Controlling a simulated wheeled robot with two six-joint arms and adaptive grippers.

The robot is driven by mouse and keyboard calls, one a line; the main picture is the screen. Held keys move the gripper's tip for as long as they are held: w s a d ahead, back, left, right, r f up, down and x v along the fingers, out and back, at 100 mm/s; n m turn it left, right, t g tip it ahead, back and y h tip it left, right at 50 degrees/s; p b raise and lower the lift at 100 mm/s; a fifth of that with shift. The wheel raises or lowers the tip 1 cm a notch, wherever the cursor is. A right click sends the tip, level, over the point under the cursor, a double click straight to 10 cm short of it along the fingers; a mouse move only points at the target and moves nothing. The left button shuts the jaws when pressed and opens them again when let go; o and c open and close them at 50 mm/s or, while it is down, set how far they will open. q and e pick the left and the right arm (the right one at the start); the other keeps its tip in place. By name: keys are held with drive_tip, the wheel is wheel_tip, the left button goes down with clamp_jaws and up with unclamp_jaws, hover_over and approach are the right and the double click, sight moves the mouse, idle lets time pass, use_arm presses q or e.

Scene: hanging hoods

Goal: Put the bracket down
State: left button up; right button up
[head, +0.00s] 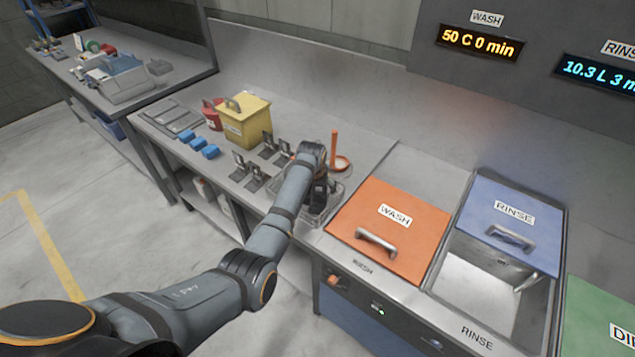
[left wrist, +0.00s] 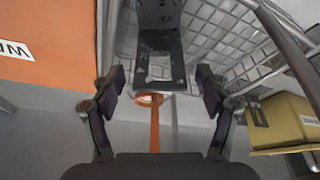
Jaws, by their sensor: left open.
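My left gripper (head: 319,200) is over the wire basket (head: 337,213) beside the orange wash lid. In the left wrist view its two fingers (left wrist: 162,95) are spread wide. A dark metal bracket with holes (left wrist: 160,75) is seen between and beyond the fingertips, with a gap on each side, against the wire basket (left wrist: 215,30). Whether it rests on the basket floor is hard to tell. In the head view my arm hides most of this spot. Other dark brackets (head: 252,184) stand on the bench left of the basket. My right gripper is not in view.
An orange upright rod on a round base (head: 335,146) stands behind the basket. A yellow box (head: 245,127), a red container (head: 211,118) and blue blocks (head: 210,151) sit further left. The wash lid (head: 388,222) is shut; the rinse tank (head: 490,285) is partly uncovered.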

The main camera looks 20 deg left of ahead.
use_arm(q)
drive_tip(key=b+v, duration=0.1)
drive_tip(key=v, duration=1)
drive_tip(key=shift+r, duration=0.2)
drive_tip(key=shift+s, duration=0.15)
